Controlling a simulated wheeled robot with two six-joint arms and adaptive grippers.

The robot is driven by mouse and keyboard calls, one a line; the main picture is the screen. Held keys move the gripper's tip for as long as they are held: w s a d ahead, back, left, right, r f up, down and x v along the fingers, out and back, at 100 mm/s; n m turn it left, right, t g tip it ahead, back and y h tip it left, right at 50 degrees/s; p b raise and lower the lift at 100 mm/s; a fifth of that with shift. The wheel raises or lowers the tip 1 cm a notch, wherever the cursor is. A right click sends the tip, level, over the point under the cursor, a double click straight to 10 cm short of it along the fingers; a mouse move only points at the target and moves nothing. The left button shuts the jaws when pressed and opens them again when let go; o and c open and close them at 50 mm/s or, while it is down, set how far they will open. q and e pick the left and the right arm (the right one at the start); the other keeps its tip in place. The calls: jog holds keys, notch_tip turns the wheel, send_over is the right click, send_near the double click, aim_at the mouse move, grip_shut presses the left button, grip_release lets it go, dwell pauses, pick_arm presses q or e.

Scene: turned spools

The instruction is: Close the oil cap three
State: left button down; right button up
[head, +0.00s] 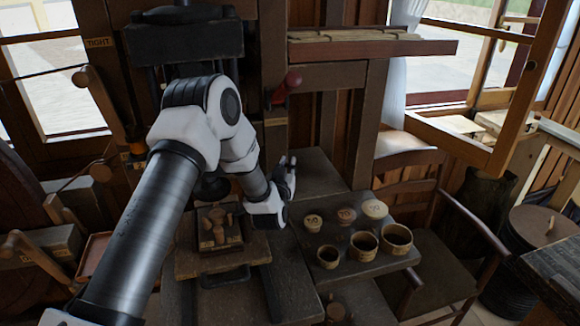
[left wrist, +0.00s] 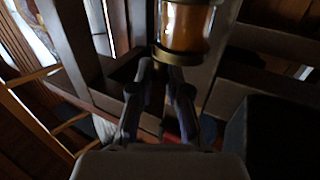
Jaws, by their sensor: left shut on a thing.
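My left gripper (head: 287,165) is in the middle of the head view, its fingers pointing up, away from the bench top. In the left wrist view its two fingers (left wrist: 160,75) come close together at the brass end of an amber glass oil cup (left wrist: 187,28). They are shut on that brass part, which looks like the oil cap (left wrist: 181,57); the fingers partly hide it. I cannot read a number on it. In the head view the held part cannot be made out. Another orange oil cup (head: 135,131) shows on a post at the left. My right gripper is not in view.
A red-knobbed lever (head: 287,85) stands above my gripper. A wooden block with a spool-like piece (head: 218,228) is below my arm. A chair (head: 425,250) stands at the right.

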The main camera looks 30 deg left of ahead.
pick_arm(q)
jog(key=shift+s+a+r+m+t+h, duration=0.1)
jog(key=shift+m+t+h, duration=0.1)
jog(key=shift+m+h, duration=0.25)
jog(key=shift+s+a+f+m+t+h, duration=0.1)
jog(key=shift+m+t+h, duration=0.15)
jog(key=shift+h, duration=0.45)
jog(key=shift+s+a+r+m+t+h, duration=0.1)
jog(key=shift+m+t+h, duration=0.05)
jog(key=shift+m+h, duration=0.35)
jog(key=shift+h, duration=0.35)
jog(key=c, duration=1.1)
grip_release()
jog(key=s, duration=0.4)
jog(key=s+d, duration=0.1)
jog(key=s, duration=0.2)
jog(key=s+d, duration=0.1)
jog(key=s, duration=0.3)
jog(key=shift+s+d, duration=0.1)
jog(key=shift+s, duration=0.2)
